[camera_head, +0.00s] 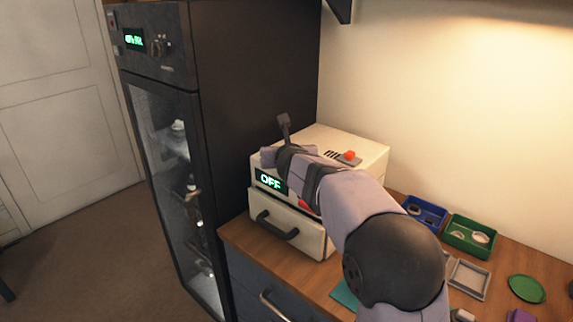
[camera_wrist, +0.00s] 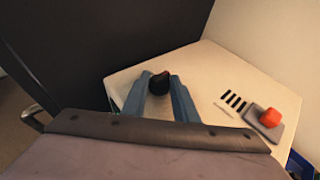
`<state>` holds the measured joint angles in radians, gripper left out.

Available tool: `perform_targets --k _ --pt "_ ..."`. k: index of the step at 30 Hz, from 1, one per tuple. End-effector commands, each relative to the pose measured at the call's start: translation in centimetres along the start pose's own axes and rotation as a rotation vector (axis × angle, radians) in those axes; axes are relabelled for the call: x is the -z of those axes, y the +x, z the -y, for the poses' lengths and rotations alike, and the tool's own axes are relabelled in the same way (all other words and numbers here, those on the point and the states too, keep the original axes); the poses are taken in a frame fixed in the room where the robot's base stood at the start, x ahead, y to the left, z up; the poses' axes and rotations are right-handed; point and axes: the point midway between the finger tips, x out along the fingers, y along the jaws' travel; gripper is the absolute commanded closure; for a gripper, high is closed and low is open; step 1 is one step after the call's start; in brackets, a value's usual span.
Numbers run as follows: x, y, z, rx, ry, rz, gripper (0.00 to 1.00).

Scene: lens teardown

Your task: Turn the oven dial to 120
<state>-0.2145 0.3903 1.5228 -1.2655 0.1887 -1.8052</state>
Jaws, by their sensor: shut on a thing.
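The oven is a cream box; its body shows in the head view (camera_head: 345,143) and its top in the wrist view (camera_wrist: 205,72). Its green display (camera_head: 271,181) reads OFF. A drawer-like front with a dark handle (camera_head: 277,224) is below. The dial (camera_wrist: 159,83), a small dark knob, shows in the wrist view between the two blue fingers of my gripper (camera_wrist: 158,92), which is shut on it. In the head view my arm hides the dial and the fingertips. The dial's markings cannot be read.
A red button (camera_wrist: 270,117) sits on the oven top beside dark slots. A tall dark cabinet (camera_head: 250,80) with a glass door stands close on the left. Blue (camera_head: 425,213) and green (camera_head: 468,235) bins and a grey tray (camera_head: 468,278) lie on the counter to the right.

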Motion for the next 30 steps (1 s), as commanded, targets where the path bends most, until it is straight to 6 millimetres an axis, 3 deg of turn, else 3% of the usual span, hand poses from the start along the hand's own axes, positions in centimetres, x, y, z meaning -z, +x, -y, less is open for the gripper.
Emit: perform_targets --k 15,30 --pt "-0.48 0.04 -0.82 0.323 0.135 0.001 0.96" --pt "-0.29 0.06 -0.75 0.381 0.158 0.004 0.96"
